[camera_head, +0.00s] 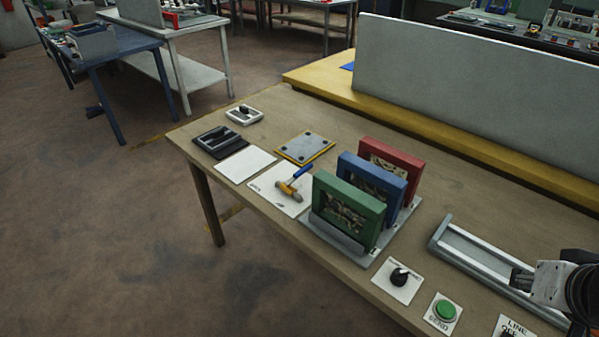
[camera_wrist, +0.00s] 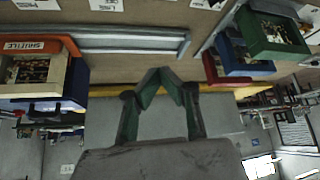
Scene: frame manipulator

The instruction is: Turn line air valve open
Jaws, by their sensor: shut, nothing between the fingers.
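A white card (camera_head: 516,325) with text beginning "LINE" lies at the bottom right edge of the head view and is cut off by the frame. A dark part at its lower left is barely in view, so I cannot tell how the valve is set. My gripper (camera_wrist: 162,78) shows in the wrist view with its two green-grey fingers angled together, shut and empty. In the head view part of my arm (camera_head: 565,285) is at the right edge, over the table near the rail. Nothing touches the fingers.
A grey rail (camera_head: 480,265) lies on the table beside my arm. A black knob (camera_head: 400,277) and a green button (camera_head: 444,310) sit on cards nearby. Green (camera_head: 348,210), blue (camera_head: 372,185) and red (camera_head: 392,160) frames stand in a rack. A hammer (camera_head: 292,183) lies further left.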

